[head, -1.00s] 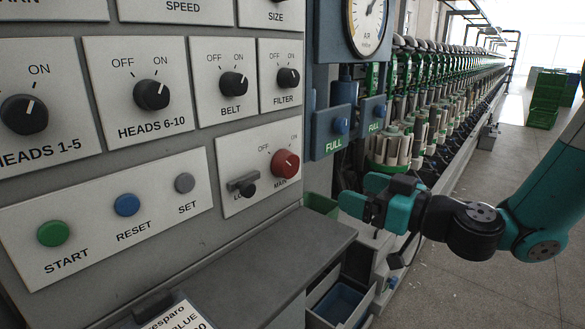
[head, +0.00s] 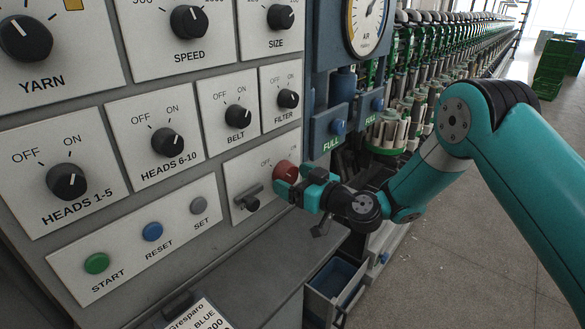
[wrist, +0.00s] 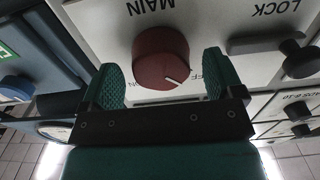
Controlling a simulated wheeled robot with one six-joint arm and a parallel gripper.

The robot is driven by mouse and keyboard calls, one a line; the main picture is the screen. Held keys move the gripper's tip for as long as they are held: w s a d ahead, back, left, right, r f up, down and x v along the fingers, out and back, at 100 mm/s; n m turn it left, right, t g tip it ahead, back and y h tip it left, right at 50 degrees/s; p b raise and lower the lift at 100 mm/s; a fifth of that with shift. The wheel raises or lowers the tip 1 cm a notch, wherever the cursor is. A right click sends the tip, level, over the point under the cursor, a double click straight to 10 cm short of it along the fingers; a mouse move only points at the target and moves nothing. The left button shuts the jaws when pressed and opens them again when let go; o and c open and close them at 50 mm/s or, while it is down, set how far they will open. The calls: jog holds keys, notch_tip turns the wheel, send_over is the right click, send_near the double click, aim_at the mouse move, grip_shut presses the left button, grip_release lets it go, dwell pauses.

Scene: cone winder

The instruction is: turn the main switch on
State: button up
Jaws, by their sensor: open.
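The main switch is a red round knob (head: 284,171) on a pale plate, partly covered by my gripper in the head view. In the wrist view the red knob (wrist: 160,55) shows upside down, its white mark pointing towards the OFF label. My gripper (head: 304,188) is open in front of the plate, close to the knob. In the wrist view its two teal fingers (wrist: 165,78) stand apart on either side of the knob, with gaps showing. I cannot tell how deep the knob sits between them.
A lock latch with a black knob (head: 250,203) sits left of the main switch on the same plate. Other knobs and the start, reset and set buttons (head: 152,232) are further left. A grey ledge (head: 235,270) juts out below. Blue boxes (head: 331,130) are at the right.

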jog(key=shift+w+a, duration=0.3)
jog(key=shift+a, duration=0.1)
jog(key=shift+c, duration=0.3)
jog(key=c, duration=0.9)
jog(key=shift+o, duration=0.2)
